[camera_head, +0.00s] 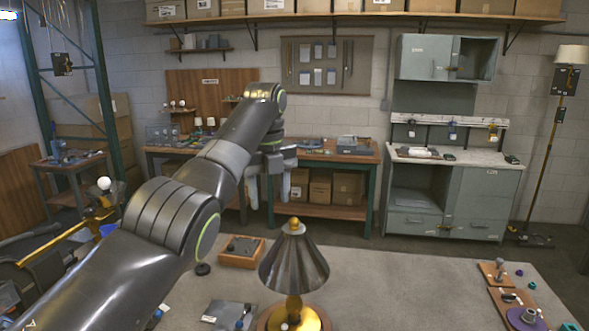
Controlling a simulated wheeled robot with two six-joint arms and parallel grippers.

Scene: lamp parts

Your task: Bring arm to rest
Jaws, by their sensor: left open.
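A lamp with a dark, ribbed cone shade (293,262) and a small gold knob on top stands upright on the table, near the front edge of the picture. Its brass base (308,318) is partly cut off by the bottom edge. My left arm reaches in from the lower left, raised above the table. My left gripper (269,195) points down, open, with its two pale fingers apart and nothing between them. It shows above and slightly left of the lamp in the picture, apart from it. My right gripper is not in view.
The grey table top (400,285) is clear right of the lamp. A wooden tray (241,260) with dark parts sits left of the lamp, and a dark flat plate (226,315) lies nearer. Boards with small parts and a purple piece (524,318) are at the right edge.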

